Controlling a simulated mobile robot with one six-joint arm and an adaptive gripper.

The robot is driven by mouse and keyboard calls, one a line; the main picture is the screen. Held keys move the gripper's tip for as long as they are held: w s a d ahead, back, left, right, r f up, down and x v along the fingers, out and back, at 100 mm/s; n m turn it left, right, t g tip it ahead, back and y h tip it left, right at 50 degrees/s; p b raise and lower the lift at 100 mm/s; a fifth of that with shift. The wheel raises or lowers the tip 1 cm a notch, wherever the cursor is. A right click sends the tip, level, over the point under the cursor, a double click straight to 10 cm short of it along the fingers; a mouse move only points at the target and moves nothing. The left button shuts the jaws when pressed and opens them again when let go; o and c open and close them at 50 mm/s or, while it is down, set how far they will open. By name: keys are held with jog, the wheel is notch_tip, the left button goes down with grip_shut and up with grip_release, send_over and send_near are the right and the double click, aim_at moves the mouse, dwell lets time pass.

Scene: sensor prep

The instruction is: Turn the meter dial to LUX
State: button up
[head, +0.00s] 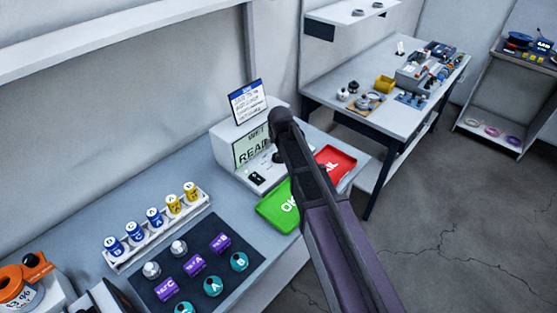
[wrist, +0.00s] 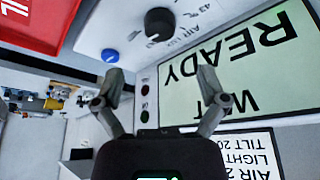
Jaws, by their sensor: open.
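A blue button (wrist: 110,55) sits beside the dial. A green OK tray (head: 268,212) and a red tray (head: 343,158) lie by the meter. A card (head: 247,103) stands on top. A battery rack (head: 158,232) and dark mat (head: 150,287) with sensors are at left.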

jog(key=shift+b+x, duration=3.75)
jog(key=shift+x, duration=0.65)
